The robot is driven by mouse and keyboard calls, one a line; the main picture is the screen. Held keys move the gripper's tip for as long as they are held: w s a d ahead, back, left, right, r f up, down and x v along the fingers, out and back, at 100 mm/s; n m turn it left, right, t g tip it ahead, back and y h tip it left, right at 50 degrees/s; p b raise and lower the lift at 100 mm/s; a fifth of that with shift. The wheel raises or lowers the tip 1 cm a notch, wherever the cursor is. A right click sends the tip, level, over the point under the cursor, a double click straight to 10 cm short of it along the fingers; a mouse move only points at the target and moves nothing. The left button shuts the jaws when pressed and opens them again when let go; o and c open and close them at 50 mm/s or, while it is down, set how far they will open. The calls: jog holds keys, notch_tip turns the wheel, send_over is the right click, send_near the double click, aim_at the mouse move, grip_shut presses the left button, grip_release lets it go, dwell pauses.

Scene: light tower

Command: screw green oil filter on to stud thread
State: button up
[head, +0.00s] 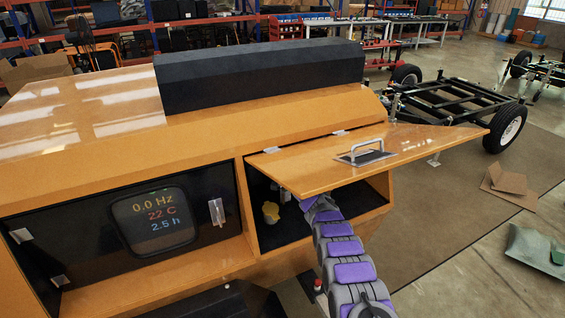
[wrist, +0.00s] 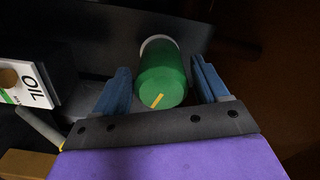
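The green oil filter (wrist: 162,78) shows in the wrist view, its near end toward me with a yellow stripe. A pale grey ring shows around its far end. My gripper (wrist: 161,68) has its two blue fingers on either side of the filter, with narrow gaps that look clear of it. The stud thread is not visible; the filter may hide it. In the head view my purple and grey arm reaches under the raised orange lid into the open compartment (head: 286,233). My gripper and the filter are hidden there.
In the wrist view, a white OIL label (wrist: 27,84) on a dark block and a grey rod (wrist: 38,127) lie left. In the head view, a yellow part (head: 270,211) sits inside the compartment. The raised orange lid (head: 320,170) overhangs my arm. A display panel (head: 153,220) is left.

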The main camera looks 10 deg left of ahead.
jog(key=shift+o, duration=1.4)
jog(key=shift+d, duration=0.1)
jog(key=shift+d+r, duration=0.1)
jog(key=shift+d, duration=0.05)
jog(key=shift+s+d, duration=0.1)
jog(key=shift+s, duration=0.05)
jog(key=p+v, duration=0.4)
jog(key=v, duration=1.2)
jog(key=shift+s+p, duration=0.3)
jog(key=shift+s, duration=0.05)
jog(key=shift+d, duration=0.1)
